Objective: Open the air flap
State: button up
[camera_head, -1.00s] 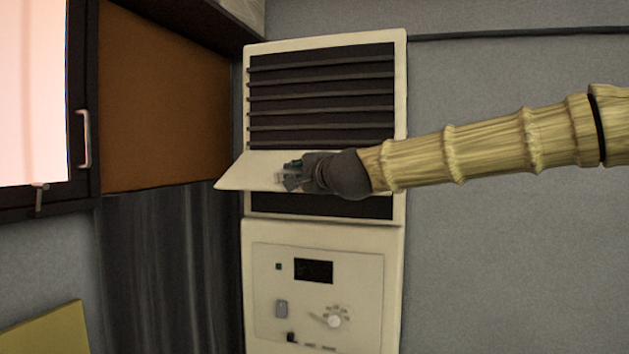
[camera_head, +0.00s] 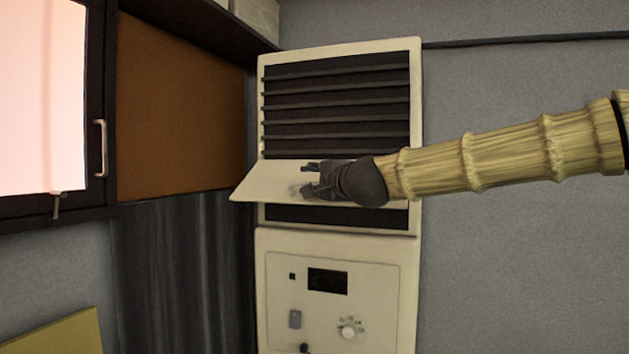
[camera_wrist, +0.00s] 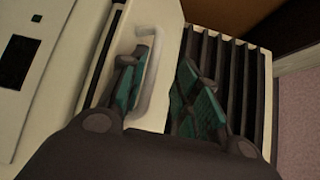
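The air flap (camera_head: 262,183) is a cream panel on the front of a tall cream air unit. It is tilted outward, with a dark opening behind and below it. A pale handle (camera_wrist: 152,80) is on the flap's face. My gripper (camera_head: 308,180) is at the flap's face, by the handle. In the wrist view my gripper (camera_wrist: 162,85) has its two teal-padded fingers spread apart, with the handle showing between them, nearer the left finger. I see no clear grip on the handle. The gripper hides part of the flap's right side in the head view.
Dark louvre slats (camera_head: 335,105) lie above the flap. A control panel (camera_head: 335,300) with a dark display and knob is below. A dark-framed window (camera_head: 100,150) with a handle stands at left. Grey wall (camera_head: 520,270) is at right.

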jog(key=v, duration=1.2)
jog(key=shift+w, duration=0.15)
